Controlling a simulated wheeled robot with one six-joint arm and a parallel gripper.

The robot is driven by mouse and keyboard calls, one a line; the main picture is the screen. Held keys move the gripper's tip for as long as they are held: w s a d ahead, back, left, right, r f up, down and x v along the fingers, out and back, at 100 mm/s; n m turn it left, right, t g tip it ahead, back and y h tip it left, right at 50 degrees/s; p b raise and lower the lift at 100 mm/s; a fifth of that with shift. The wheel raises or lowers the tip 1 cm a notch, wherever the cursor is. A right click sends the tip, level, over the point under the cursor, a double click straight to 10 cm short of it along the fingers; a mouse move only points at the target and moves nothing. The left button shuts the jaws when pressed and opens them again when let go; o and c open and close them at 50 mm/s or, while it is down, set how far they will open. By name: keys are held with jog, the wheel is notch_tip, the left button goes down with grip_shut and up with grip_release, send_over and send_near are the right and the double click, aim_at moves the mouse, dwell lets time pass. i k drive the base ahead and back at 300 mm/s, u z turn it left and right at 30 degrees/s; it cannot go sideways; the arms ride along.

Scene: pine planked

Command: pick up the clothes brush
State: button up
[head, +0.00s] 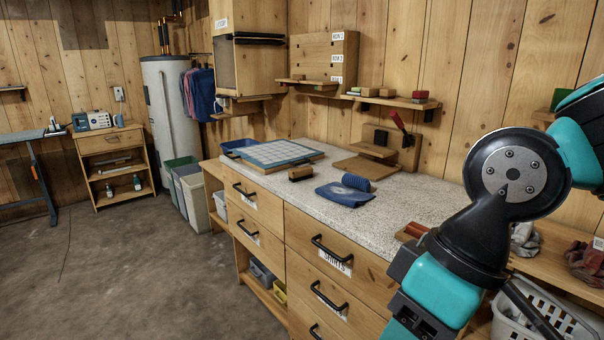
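A small brown wooden block with a dark side, which looks like the clothes brush (301,173), lies on the speckled countertop (405,200) in the head view. It sits between the gridded board and a folded blue cloth (343,196), apart from both. Its bristles cannot be made out clearly. My arm fills the right side of the view, well to the right of the brush. My gripper's fingers are outside the picture, so I cannot see whether they hold anything.
A blue ribbed roll (356,183) lies behind the cloth. A gridded board (278,153) and a blue tray (237,146) are farther left. A wooden stand with a red handle (401,122) is at the back. A white basket (515,318) is at lower right. The left floor is clear.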

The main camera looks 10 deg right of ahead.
aim_at(299, 174)
jog(key=u, duration=0.35)
jog(key=k, duration=0.5)
jog(key=u, duration=0.95)
jog(key=i, duration=1.9)
jog(key=z, duration=0.45)
jog(key=i, duration=1.2)
jog(key=z, duration=1.55)
jog(key=i, duration=0.9)
jog(key=z, duration=0.7)
